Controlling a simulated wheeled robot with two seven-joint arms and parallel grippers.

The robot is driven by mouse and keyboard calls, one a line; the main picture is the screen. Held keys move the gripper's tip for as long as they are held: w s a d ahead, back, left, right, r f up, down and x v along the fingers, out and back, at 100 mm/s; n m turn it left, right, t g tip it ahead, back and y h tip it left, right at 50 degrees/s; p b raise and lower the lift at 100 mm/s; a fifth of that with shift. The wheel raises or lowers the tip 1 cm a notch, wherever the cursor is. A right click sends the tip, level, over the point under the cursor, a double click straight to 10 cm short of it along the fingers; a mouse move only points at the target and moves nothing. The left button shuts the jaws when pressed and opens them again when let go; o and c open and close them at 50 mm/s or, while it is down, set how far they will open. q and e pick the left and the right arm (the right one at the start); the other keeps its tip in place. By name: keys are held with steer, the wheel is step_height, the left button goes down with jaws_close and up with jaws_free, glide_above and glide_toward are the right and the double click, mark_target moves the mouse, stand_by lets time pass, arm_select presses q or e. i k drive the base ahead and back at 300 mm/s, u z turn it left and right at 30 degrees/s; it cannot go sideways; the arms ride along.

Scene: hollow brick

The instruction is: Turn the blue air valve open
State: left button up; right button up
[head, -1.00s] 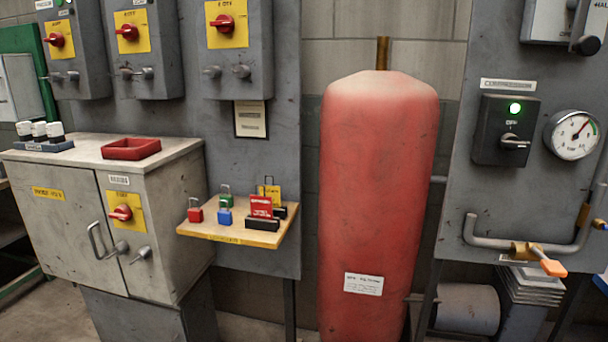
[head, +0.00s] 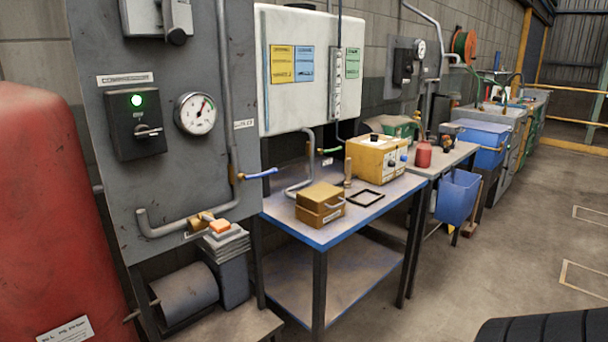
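The blue air valve lever (head: 262,173) sits on a brass fitting on the vertical grey pipe at the right edge of the grey compressor panel (head: 105,75) in the head view. The lever points right, roughly level and crosswise to the pipe. A second valve with an orange handle (head: 221,226) is on the lower pipe of the same panel. A valve with a green lever (head: 329,150) is further right, under the white board. Neither of my grippers shows in the head view.
A red tank (head: 50,200) stands at the left. A blue-edged table (head: 280,210) right of the panel holds a brass-coloured box (head: 320,202) and a yellow device (head: 376,157). A black ribbed object (head: 545,328) is at the bottom right.

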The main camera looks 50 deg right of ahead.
mark_target(262, 174)
steer(key=z, duration=1.25)
steer(key=k, duration=0.4)
steer(key=u, duration=0.8)
steer(key=i, duration=0.9)
steer(key=z, duration=0.95)
